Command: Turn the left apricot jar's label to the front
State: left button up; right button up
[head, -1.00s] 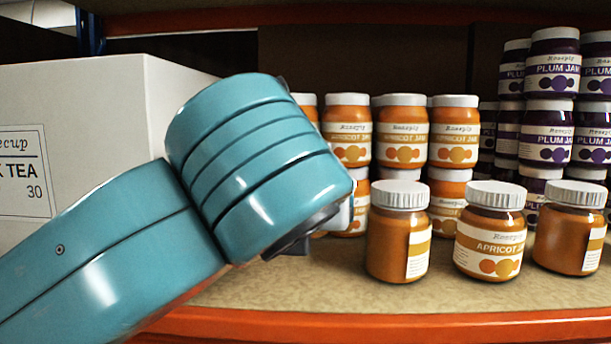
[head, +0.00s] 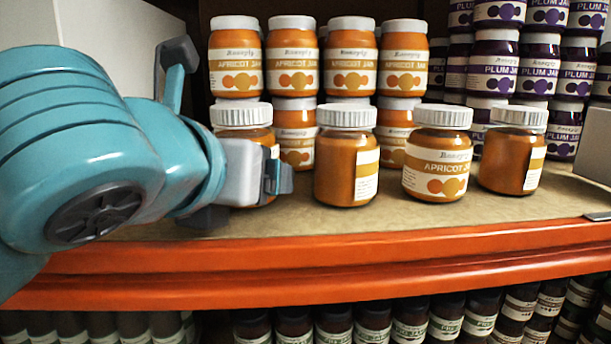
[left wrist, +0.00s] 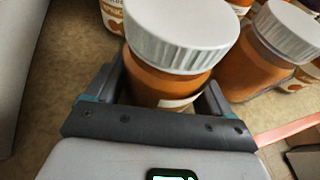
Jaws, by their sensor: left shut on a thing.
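The left apricot jar (head: 243,118) stands at the left end of the front row, with a white ribbed lid and orange contents. My left gripper (head: 275,180) is shut on its body below the lid and partly hides it. A sliver of pale label shows at the jar's right side. In the left wrist view the jar (left wrist: 180,40) stands upright between the two fingers of my left gripper (left wrist: 160,92); a strip of label shows low on its right side. The rest of the label is hidden. My right gripper is not in view.
Close on the right stands another apricot jar (head: 346,160), label turned right. Beyond it are a jar with its label forward (head: 438,165) and one turned right (head: 515,165). Stacked apricot jars (head: 292,60) stand behind. The orange shelf edge (head: 350,258) runs in front.

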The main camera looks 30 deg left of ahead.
pick_arm(q)
jog(key=shift+a+r+m+h, duration=0.1)
jog(key=shift+a+m+h, duration=0.2)
jog(key=shift+m+h, duration=0.1)
jog(key=shift+d, duration=0.3)
jog(key=shift+a, duration=0.2)
jog(key=shift+d+f, duration=0.15)
jog(key=shift+f, duration=0.15)
jog(key=o, duration=1.6)
jog(key=shift+f, duration=0.1)
jog(key=p+v, duration=0.1)
jog(key=v, duration=1.5)
jog(key=shift+s, duration=0.15)
